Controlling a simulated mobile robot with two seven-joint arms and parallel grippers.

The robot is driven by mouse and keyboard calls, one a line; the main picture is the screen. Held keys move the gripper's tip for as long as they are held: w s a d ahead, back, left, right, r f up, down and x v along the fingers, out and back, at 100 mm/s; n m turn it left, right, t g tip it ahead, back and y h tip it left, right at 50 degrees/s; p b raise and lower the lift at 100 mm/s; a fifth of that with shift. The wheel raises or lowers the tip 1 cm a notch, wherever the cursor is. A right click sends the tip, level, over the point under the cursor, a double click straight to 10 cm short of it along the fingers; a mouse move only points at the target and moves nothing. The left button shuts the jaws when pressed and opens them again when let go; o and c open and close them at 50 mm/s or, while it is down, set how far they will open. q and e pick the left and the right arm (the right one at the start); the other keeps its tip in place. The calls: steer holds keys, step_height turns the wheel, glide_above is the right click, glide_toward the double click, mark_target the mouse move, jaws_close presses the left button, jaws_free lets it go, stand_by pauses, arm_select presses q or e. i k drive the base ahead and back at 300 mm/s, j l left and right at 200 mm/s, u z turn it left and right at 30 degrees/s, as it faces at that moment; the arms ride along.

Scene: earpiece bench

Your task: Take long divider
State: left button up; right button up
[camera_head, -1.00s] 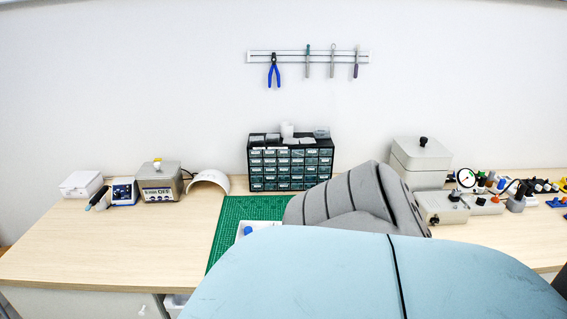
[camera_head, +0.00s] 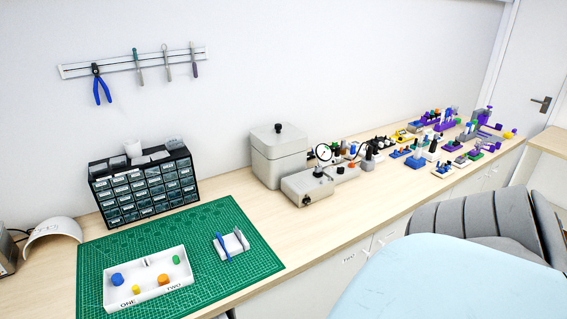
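A white tray (camera_head: 113,296) marked ONE and TWO sits on the green cutting mat (camera_head: 262,262). It holds a blue, a yellow, an orange and a green piece, and a short white upright piece stands near its back wall. Right of the tray, a small white holder (camera_head: 241,240) carries thin upright pieces, one of them blue (camera_head: 222,247). I cannot tell which piece is the long divider. Neither of my grippers is in view.
A black drawer cabinet (camera_head: 145,190) stands behind the mat. Grey boxes (camera_head: 279,160) and several small coloured fixtures line the bench to the right. A grey chair (camera_head: 480,222) and a pale blue surface (camera_head: 450,280) fill the lower right. Tools hang on a wall rail (camera_head: 130,62).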

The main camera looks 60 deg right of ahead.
mark_target(221, 240)
steer(key=i+z, duration=0.1)
steer(key=z, duration=1.25)
